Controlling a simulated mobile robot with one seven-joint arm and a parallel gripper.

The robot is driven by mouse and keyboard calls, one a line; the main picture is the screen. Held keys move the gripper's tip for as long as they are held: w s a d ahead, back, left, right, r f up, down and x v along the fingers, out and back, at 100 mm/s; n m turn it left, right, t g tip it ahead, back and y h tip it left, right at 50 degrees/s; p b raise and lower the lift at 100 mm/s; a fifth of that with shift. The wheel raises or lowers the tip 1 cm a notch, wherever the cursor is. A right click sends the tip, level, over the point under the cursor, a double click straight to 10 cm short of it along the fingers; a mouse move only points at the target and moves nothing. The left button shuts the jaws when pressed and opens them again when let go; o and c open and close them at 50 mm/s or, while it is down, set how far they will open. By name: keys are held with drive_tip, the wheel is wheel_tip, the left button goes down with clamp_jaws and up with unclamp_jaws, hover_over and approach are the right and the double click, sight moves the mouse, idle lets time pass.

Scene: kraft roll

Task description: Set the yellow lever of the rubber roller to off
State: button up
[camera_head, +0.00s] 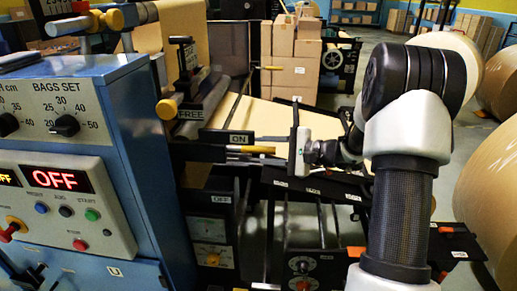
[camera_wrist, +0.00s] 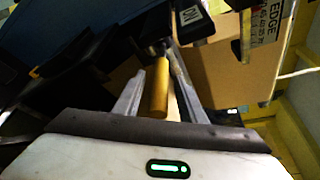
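The yellow lever (camera_head: 258,149) of the rubber roller lies near level, just below the ON label (camera_head: 239,139) in the head view. The OFF label (camera_head: 221,199) is lower down on the same dark frame. In the wrist view the yellow lever (camera_wrist: 158,88) lies between the two fingers of my gripper (camera_wrist: 157,92). The fingers are open with a narrow gap showing on each side of the lever. In the head view my gripper (camera_head: 282,152) reaches in from the right at the lever; its fingertips are hard to make out.
Another yellow-ended handle (camera_head: 166,108) is at the FREE label (camera_head: 190,114), upper left. Dark machine bars and gauges lie below the lever. Large kraft rolls (camera_head: 490,200) stand at the right.

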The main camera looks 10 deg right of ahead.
drive_tip(key=shift+w+a, duration=0.2)
drive_tip(key=shift+a, duration=0.05)
clamp_jaws()
drive_tip(key=shift+f, duration=0.2)
